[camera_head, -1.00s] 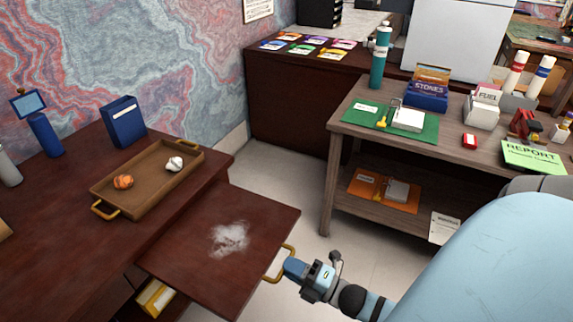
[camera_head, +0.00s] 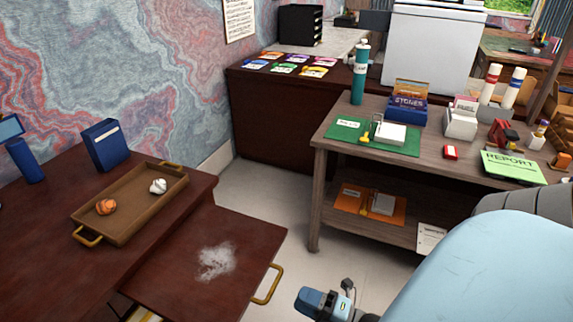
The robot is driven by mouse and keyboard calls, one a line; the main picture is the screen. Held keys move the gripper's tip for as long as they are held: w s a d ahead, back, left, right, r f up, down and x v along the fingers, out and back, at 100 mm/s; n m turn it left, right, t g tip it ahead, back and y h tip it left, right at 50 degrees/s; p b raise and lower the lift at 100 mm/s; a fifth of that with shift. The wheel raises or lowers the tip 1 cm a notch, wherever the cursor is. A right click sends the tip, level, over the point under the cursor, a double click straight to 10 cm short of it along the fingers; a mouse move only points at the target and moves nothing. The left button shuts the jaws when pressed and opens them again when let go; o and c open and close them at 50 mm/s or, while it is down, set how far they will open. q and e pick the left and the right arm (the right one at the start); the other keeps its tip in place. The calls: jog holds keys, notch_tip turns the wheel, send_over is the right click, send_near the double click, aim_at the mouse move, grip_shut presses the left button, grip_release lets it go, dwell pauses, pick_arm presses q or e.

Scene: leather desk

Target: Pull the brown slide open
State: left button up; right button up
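The brown slide (camera_head: 185,285) is a dark reddish-brown board that sticks out from under the desk top (camera_head: 60,245). A pale powdery patch lies on it. Its brass handle (camera_head: 268,287) is on the right edge. My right gripper (camera_head: 303,300), with blue fingers, is just right of the handle, with a gap of floor between them. It is seen from above and its finger opening cannot be made out. My large light-blue arm fills the lower right. My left gripper is not in view.
A brown tray (camera_head: 130,222) with two crumpled balls and a blue box (camera_head: 105,145) stand on the desk. A wooden side table (camera_head: 330,128) with stationery stands to the right. Clear floor (camera_head: 285,205) lies between desk and side table.

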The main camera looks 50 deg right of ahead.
jog(key=v, duration=0.7)
jog(key=shift+s, duration=0.15)
jog(key=shift+d, duration=0.1)
